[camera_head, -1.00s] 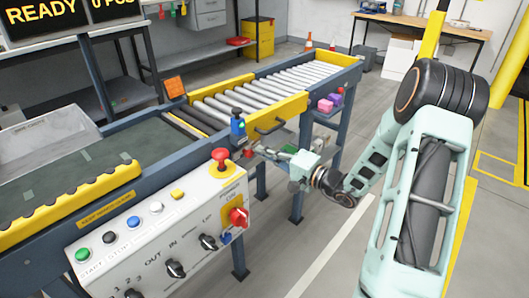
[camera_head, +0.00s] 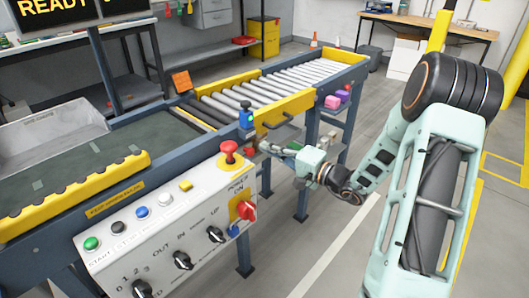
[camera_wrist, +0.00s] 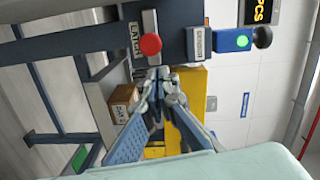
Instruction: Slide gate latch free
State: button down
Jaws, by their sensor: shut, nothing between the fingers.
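The latch shows in the wrist view as a round red knob (camera_wrist: 150,44) beside a label reading LATCH (camera_wrist: 135,40). My gripper (camera_wrist: 160,80) is shut and empty, its fingertips close together just below the knob in that view. I cannot tell whether they touch the latch. In the head view my gripper (camera_head: 268,147) reaches from the right to the conveyor's near side, below the yellow gate rail (camera_head: 283,111) with its dark handle (camera_head: 281,121). The latch is too small to make out clearly there.
A blue sensor (camera_head: 246,119) stands just above my gripper; it also shows in the wrist view (camera_wrist: 231,40) with a green light. The control panel (camera_head: 160,235) with a red stop button (camera_head: 229,149) is close on the left. Open floor (camera_head: 335,245) lies in front.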

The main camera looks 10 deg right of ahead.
jog(key=w+d+p+v, duration=0.1)
jog(key=p+v, duration=0.1)
jog(key=v, duration=0.8)
jog(key=shift+d+r, duration=0.15)
jog(key=shift+d, duration=0.3)
jog(key=shift+s, duration=0.1)
